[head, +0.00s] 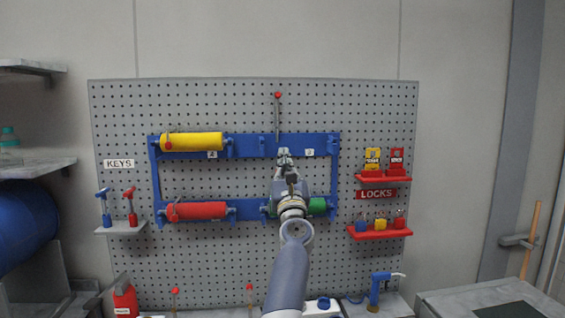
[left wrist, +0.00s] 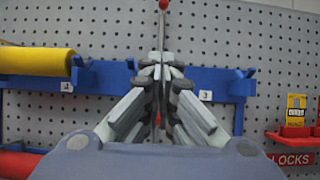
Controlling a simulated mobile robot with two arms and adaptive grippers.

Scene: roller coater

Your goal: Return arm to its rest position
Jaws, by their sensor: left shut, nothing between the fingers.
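My left gripper (head: 285,158) is in front of the blue rack (head: 254,146) on the pegboard, near its upper right holder. Its fingers are together and empty; they also show in the left wrist view (left wrist: 161,80). A thin grey rod with a red ball tip (head: 277,97) stands upright behind the fingers. A yellow roller (head: 192,141) lies in the upper left holder and a red roller (head: 198,210) in the lower left one. A green roller (head: 317,206) sits lower right, partly hidden by my arm. My right gripper does not show.
Red shelves with locks (head: 380,234) are right of the rack. A small key shelf (head: 121,228) is at the left. A blue drum (head: 25,226) and shelving stand far left. A grey cabinet (head: 490,298) is lower right. A blue hand tool (head: 377,290) stands low near the board.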

